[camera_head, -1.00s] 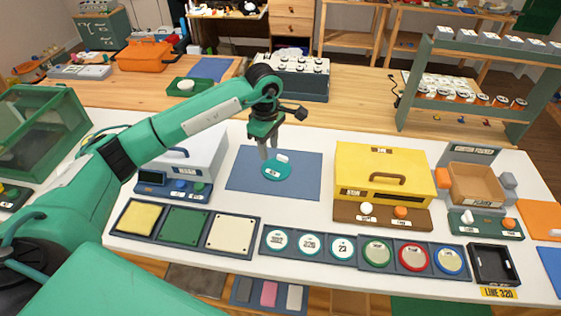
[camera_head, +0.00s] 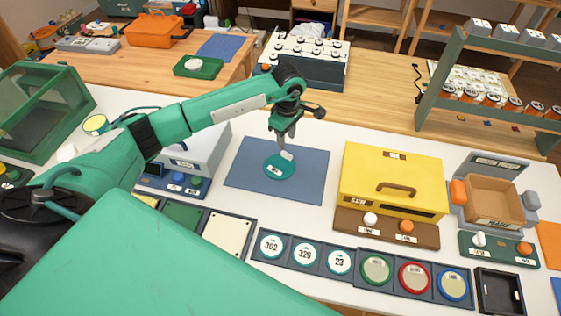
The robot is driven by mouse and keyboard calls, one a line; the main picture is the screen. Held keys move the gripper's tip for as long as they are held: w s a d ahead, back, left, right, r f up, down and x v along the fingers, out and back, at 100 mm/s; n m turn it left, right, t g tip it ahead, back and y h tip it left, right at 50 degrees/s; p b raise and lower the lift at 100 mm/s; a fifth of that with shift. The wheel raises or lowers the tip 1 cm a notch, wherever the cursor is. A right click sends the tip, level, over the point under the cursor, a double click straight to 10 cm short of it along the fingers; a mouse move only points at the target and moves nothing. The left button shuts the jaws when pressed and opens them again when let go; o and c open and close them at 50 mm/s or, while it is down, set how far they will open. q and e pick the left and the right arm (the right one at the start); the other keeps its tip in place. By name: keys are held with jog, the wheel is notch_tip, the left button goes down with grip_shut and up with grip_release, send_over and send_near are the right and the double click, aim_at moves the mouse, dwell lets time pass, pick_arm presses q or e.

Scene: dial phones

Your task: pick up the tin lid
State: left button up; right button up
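The tin lid is most likely the round teal disc (camera_head: 279,167) with a small white piece at its upper right, lying flat on the blue mat (camera_head: 308,188). My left gripper (camera_head: 284,142) points down just above the disc's far edge, close to the white piece. The fingers are small and seen at a slant, so I cannot tell whether they touch it or how far apart they are. My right gripper is not in view.
A yellow box with a brown handle (camera_head: 392,178) stands right of the mat. A pale box (camera_head: 196,154) stands left, partly behind my arm. Numbered discs (camera_head: 305,254) and coloured discs (camera_head: 414,277) line the front. The mat around the disc is clear.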

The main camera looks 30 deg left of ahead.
aim_at(287, 153)
pick_arm(q)
jog(key=shift+w+f, duration=0.1)
jog(key=shift+f, duration=0.65)
jog(key=shift+s+d+f+p, duration=0.1)
jog(key=shift+s+f+p, duration=0.1)
jog(key=shift+f+p, duration=0.5)
notch_tip(287, 153, down, 3)
jog(key=shift+w+f+p, duration=0.1)
jog(key=shift+f+p, duration=0.05)
jog(key=shift+p, duration=0.5)
jog(key=shift+f, duration=0.2)
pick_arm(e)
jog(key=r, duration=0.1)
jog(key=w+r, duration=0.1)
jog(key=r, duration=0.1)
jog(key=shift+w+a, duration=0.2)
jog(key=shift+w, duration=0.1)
pick_arm(q)
grip_shut()
